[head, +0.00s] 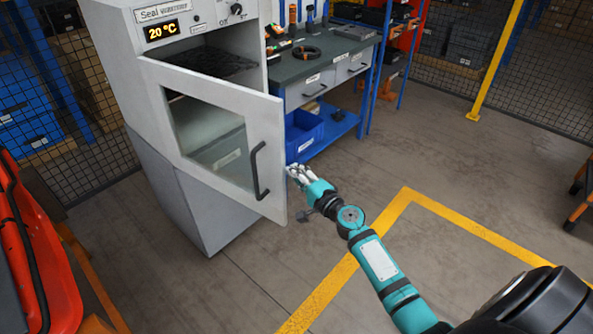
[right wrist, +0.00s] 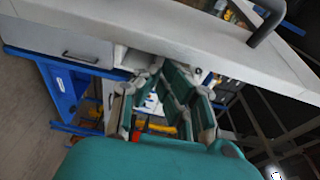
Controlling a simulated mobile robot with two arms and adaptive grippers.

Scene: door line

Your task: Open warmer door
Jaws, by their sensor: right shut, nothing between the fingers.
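The warmer (head: 205,35) is a tall grey cabinet with a lit "20 °C" display. Its windowed door (head: 270,125) stands partly open, swung out, with the dark interior showing above its top edge. The black bar handle (head: 255,172) is near the door's free edge; it also shows at the top right in the right wrist view (right wrist: 268,24). My right gripper (head: 291,171) is shut and empty, just beyond the door's free edge, to the right of the handle and not around it. Whether it touches the door edge cannot be told. My left gripper is not in view.
A workbench (head: 325,62) with drawers and tools stands behind the door, with a blue bin (head: 304,133) on its lower shelf. A red-orange object (head: 35,255) is at the left edge. Floor (head: 440,160) to the right is clear, with yellow tape (head: 335,283).

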